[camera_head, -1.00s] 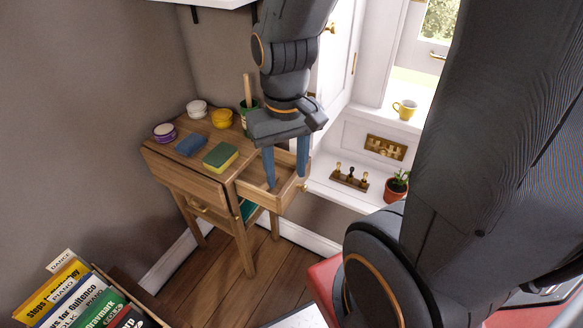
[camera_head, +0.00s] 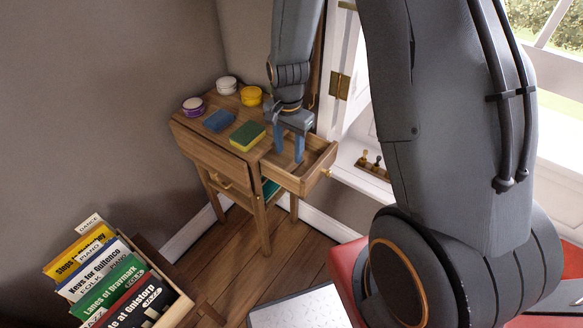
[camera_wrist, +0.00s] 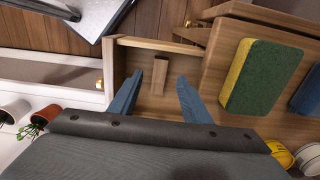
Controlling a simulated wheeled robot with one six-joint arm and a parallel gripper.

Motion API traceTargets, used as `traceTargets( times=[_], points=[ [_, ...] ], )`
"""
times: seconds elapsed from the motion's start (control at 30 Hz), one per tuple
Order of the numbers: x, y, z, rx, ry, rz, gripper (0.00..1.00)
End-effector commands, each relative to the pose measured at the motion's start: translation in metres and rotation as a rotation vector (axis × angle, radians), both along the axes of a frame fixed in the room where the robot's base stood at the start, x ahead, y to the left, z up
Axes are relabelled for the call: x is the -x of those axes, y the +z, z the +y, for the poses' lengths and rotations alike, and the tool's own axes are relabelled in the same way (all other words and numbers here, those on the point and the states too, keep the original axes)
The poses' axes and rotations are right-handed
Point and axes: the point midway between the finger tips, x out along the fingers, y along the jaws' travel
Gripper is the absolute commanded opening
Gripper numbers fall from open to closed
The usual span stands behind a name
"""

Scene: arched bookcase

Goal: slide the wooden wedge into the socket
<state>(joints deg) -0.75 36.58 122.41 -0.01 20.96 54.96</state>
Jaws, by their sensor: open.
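A small brown wooden block, seemingly the wedge (camera_wrist: 160,76), lies in the open drawer (camera_wrist: 165,46) in the wrist view. My gripper (camera_wrist: 160,78) is open above it. Its two blue fingers stand to either side of the block, apart from it, and the dark gripper body covers the lower picture. In the head view my gripper (camera_head: 289,156) points down into the drawer (camera_head: 318,166) of the wooden side table. The block does not show there. I cannot identify the socket in either current view.
A green and yellow sponge (camera_head: 247,136), a blue sponge (camera_head: 218,121) and several small round tubs stand on the tabletop (camera_head: 205,138). A hook rack (camera_head: 372,167) sits on the white ledge at right. A book crate (camera_head: 176,306) stands on the floor at lower left.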

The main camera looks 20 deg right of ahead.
Motion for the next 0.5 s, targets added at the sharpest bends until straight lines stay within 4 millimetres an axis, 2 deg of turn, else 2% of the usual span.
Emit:
traceTargets(
  times=[0.27, 0.5],
  points=[
    [0.001, -0.024, 0.000, 0.000, 0.003, 0.004, 0.44],
    [-0.001, -0.053, -0.001, 0.000, 0.003, 0.004, 0.44]
  ],
)
